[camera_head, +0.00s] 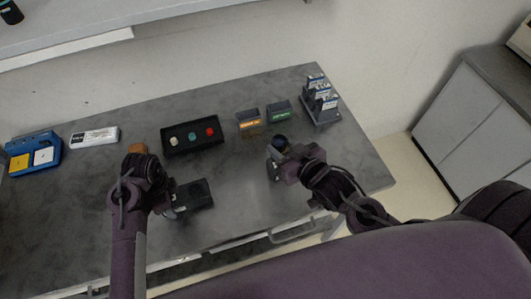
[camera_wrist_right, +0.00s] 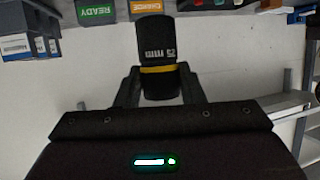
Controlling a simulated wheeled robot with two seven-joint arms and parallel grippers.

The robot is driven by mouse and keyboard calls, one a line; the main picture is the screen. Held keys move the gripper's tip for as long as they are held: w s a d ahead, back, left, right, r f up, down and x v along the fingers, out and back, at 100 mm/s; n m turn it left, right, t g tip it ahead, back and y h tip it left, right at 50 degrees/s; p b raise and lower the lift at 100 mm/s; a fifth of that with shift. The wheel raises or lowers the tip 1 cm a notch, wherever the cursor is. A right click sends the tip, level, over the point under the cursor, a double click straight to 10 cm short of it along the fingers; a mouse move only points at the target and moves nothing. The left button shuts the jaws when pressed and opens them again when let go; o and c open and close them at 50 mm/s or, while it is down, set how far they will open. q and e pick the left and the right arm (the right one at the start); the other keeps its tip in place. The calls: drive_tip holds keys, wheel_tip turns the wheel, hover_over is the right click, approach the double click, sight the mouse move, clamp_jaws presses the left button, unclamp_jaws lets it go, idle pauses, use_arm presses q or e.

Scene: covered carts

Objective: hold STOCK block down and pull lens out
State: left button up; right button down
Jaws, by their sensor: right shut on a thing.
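My right gripper (camera_head: 275,158) is shut on the lens (camera_wrist_right: 155,48), a black cylinder with white markings and a yellow ring. The right wrist view shows the lens between the two fingers, clear of any block. In the head view the lens (camera_head: 280,142) is a dark round shape held above the right half of the table. A black block (camera_head: 197,193) lies near the table's front edge; no STOCK label can be read on it. My left gripper (camera_head: 175,203) is at the left end of this block. Its fingers are mostly hidden, so contact and opening are unclear.
A black tray (camera_head: 165,145) with white, teal and red round pieces stands behind. Orange-labelled (camera_head: 249,121) and green-labelled (camera_head: 280,112) bins and a grey rack (camera_head: 321,119) of labelled items stand back right. A blue holder (camera_head: 33,153) and white box (camera_head: 95,137) are left.

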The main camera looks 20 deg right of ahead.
drive_tip(key=shift+d+r, duration=0.1)
drive_tip(key=shift+d, duration=0.2)
use_arm(q)
drive_tip(key=o, duration=1.1)
wheel_tip(320, 180, up, 12)
drive_tip(key=shift+f, duration=0.1)
